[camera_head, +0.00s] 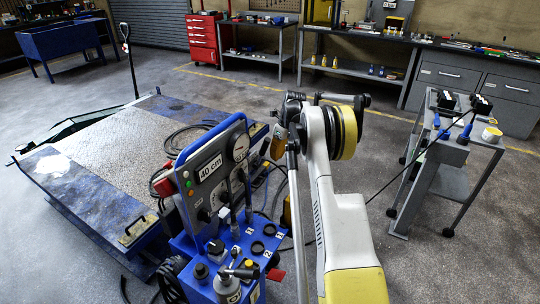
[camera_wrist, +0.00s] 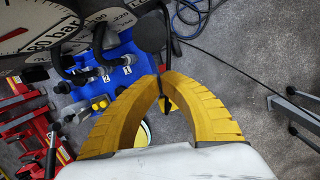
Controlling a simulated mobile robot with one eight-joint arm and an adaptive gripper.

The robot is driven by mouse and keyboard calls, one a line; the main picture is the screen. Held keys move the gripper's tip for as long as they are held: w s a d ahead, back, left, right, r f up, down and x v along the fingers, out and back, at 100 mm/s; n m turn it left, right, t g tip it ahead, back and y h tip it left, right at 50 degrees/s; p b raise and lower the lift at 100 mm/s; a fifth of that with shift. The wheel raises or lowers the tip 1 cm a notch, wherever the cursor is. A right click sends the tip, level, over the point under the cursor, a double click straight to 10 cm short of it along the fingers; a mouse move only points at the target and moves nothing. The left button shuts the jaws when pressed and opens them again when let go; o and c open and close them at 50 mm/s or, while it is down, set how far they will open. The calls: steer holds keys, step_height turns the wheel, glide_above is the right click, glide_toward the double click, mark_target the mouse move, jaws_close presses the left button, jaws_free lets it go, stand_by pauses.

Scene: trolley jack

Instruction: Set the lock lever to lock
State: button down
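The jack's blue control unit (camera_head: 235,240) stands at the centre of the head view. Its upright panel carries a 40 cm display (camera_head: 210,169), a round gauge (camera_head: 240,148) and several black levers and knobs. I cannot tell which one is the lock lever. In the wrist view the gauge (camera_wrist: 35,35) is close at the upper left. My gripper (camera_wrist: 161,77) has its yellow fingers together at the tips. A thin black stem (camera_wrist: 172,38) runs down to the fingertips, near a black round knob (camera_wrist: 148,32). Whether the stem is gripped is unclear. My arm largely hides the gripper in the head view.
The lift platform (camera_head: 110,145) lies to the left, with black hoses (camera_head: 185,140) by the unit. A grey trolley (camera_head: 440,165) with tools stands to the right. Workbenches and a red tool cabinet (camera_head: 205,40) line the back. Grey floor is open between them.

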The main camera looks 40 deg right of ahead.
steer(key=w+a+p+v, duration=0.1)
steer(key=p+v, duration=0.1)
steer(key=v, duration=0.7)
steer(key=shift+w+d+r+p, duration=0.2)
steer(key=shift+w+r+p, duration=0.2)
steer(key=shift+r, duration=0.2)
